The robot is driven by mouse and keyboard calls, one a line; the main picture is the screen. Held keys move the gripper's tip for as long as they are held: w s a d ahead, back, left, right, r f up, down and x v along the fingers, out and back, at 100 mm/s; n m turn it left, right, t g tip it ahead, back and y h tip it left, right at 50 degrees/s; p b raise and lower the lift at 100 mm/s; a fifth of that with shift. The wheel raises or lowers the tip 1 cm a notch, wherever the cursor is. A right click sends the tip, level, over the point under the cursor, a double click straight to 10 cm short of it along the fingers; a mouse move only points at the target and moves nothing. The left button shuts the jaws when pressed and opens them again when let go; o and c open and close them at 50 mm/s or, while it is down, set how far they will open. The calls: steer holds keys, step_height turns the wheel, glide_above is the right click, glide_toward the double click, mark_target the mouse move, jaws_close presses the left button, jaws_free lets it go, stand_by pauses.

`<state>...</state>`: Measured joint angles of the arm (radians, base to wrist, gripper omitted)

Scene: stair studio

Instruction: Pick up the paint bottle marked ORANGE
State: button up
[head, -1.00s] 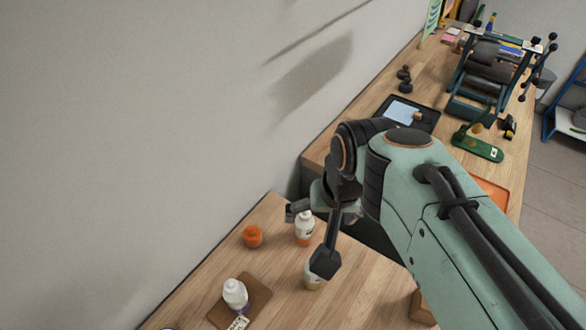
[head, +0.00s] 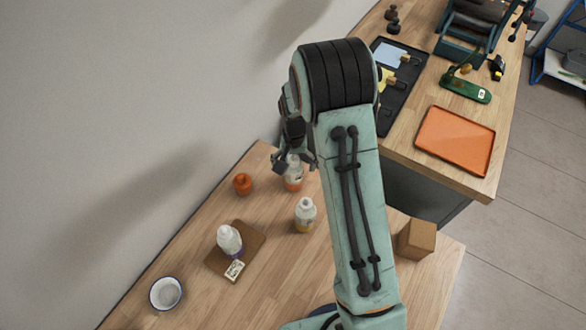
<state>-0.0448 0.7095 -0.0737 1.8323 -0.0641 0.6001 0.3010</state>
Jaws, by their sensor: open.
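A white-topped bottle with an orange lower band (head: 293,184) stands upright on the near wooden table; its lettering is too small to read. My gripper (head: 295,163) is open, its fingers to either side of this bottle's upper part in the head view. The gripper partly hides the bottle's top, and I cannot tell whether they touch. A similar bottle with a yellow band (head: 305,216) stands just in front of it. A third, with a purple band (head: 230,240), stands on a brown board (head: 252,236).
A small round orange object (head: 242,184) sits left of the orange-banded bottle. A white bowl (head: 166,294) and a brown block (head: 417,239) are on the same table. The farther table holds an orange tray (head: 456,140). A wall runs along the left.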

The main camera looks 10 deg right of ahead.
steer(key=shift+f, duration=0.75)
steer(key=shift+c, duration=0.3)
steer(key=c, duration=1.3)
steer(key=shift+o, duration=0.2)
